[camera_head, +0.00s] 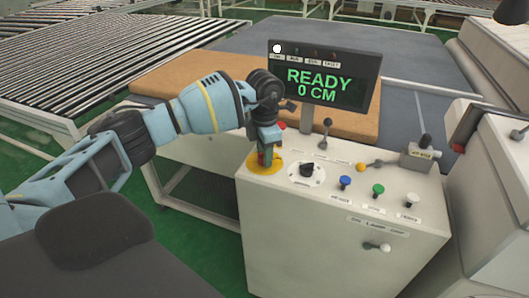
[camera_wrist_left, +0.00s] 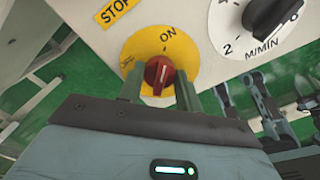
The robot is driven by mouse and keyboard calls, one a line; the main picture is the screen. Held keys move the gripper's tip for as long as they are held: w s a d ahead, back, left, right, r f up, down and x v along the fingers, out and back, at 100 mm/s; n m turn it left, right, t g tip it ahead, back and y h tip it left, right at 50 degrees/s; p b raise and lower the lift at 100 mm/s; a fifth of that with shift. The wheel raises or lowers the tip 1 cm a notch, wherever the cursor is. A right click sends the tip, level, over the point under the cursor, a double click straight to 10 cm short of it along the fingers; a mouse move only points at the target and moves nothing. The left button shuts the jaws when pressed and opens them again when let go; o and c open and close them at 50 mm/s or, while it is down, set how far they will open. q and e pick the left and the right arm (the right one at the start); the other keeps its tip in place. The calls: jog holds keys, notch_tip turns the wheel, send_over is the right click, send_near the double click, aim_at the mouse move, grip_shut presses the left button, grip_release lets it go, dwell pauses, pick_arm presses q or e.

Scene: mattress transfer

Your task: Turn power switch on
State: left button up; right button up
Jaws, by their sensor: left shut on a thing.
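The red power switch knob (camera_wrist_left: 158,72) sits on a round yellow plate (camera_wrist_left: 133,50) marked ON. The plate also shows on top of the white control cabinet in the head view (camera_head: 264,170). My left gripper (camera_head: 265,157) points down at the switch from above. In the left wrist view, its two green fingers (camera_wrist_left: 160,88) stand on either side of the knob and are shut on it. The knob's white pointer mark is tilted slightly from vertical, towards the word ON. My right gripper is not in view.
A display (camera_head: 323,77) reads READY 0 CM behind the cabinet (camera_head: 330,225). A black speed dial (camera_head: 307,170), a blue button (camera_head: 345,182), a green button (camera_head: 378,189) and levers stand right of the switch. Roller conveyors (camera_head: 95,60) lie behind at left.

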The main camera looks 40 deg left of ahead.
pick_arm(q)
jog(key=o, duration=1)
jog(key=shift+r, duration=3.95)
jog(key=shift+f, duration=0.1)
